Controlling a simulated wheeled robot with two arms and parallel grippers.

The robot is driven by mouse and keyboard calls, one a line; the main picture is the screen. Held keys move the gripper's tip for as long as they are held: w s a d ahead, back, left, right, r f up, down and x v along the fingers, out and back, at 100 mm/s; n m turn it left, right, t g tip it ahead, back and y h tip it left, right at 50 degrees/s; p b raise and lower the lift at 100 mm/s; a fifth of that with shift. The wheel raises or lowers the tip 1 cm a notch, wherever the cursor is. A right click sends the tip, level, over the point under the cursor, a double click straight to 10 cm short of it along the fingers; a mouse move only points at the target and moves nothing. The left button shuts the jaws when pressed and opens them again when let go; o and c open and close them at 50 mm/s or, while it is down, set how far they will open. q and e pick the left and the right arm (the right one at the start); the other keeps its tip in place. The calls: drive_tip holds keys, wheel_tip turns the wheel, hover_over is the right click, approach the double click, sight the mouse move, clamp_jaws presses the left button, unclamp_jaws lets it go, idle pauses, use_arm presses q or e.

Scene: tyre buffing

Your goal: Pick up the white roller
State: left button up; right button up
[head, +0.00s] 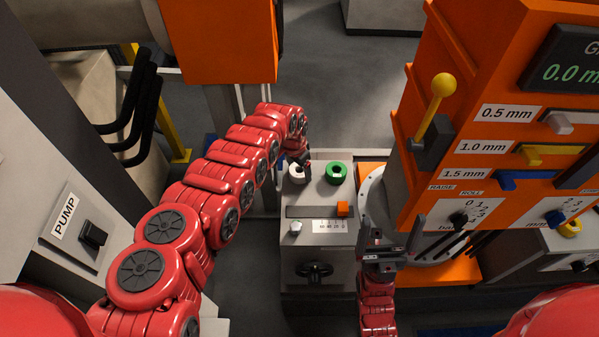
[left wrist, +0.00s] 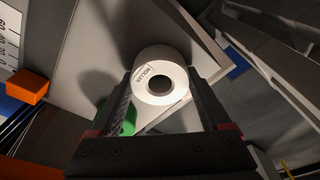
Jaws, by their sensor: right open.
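The white roller (head: 297,174) sits on the top left of the grey machine housing, beside a green roller (head: 336,172). My left gripper (head: 301,158) reaches over it from above. In the left wrist view the white roller (left wrist: 150,62), with a printed label and a dark centre hole, lies between my two fingers. The fingers run close along both its sides; whether they press on it I cannot tell. The green roller (left wrist: 128,122) is partly hidden behind a finger there. My right gripper (head: 390,232) is open and empty in front of the orange machine.
An orange block (head: 342,209), a small pale knob (head: 296,227) and a black handwheel (head: 314,269) are on the grey housing. The orange machine with a yellow-knobbed lever (head: 443,86) stands to the right. A pump panel (head: 75,222) is at the left.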

use_arm(q)
drive_tip(key=c, duration=0.8)
drive_tip(key=shift+c, duration=0.2)
drive_tip(key=shift+r, duration=0.15)
